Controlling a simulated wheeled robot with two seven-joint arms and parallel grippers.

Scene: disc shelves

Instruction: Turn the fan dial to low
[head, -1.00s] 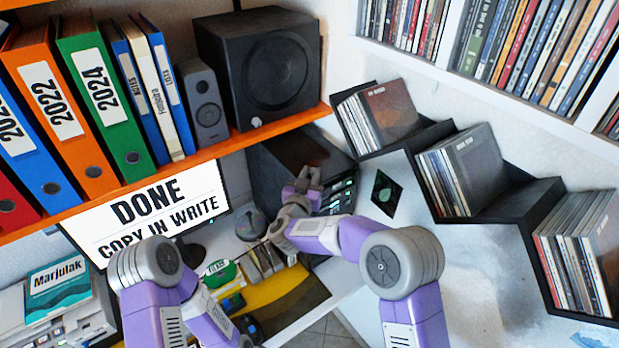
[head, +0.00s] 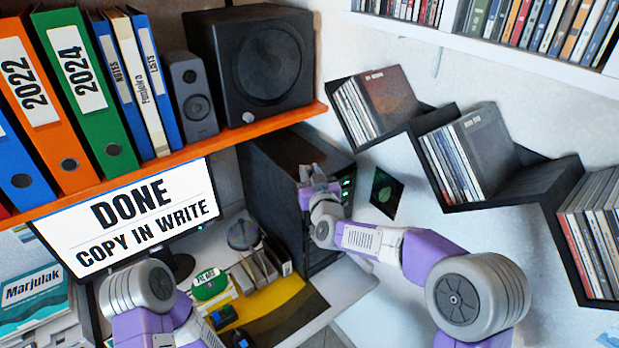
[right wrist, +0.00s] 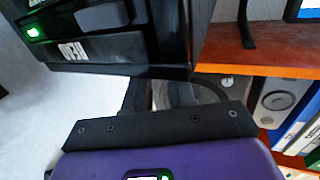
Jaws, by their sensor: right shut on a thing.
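The black tower case (head: 262,200) stands under the orange shelf, with small green lights on its front. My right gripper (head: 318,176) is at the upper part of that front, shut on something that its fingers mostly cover. In the right wrist view the fingers (right wrist: 178,95) reach to the tower's dark front panel (right wrist: 110,45), where a green light and a white label show. I cannot make out the fan dial itself or its setting. The left arm shows at the lower left of the head view; its gripper is not visible.
The orange shelf (head: 160,163) with binders and a speaker (head: 255,62) hangs just above the tower. A zigzag disc shelf (head: 530,185) is on the wall to the right. A monitor (head: 135,215) and desk items crowd the left.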

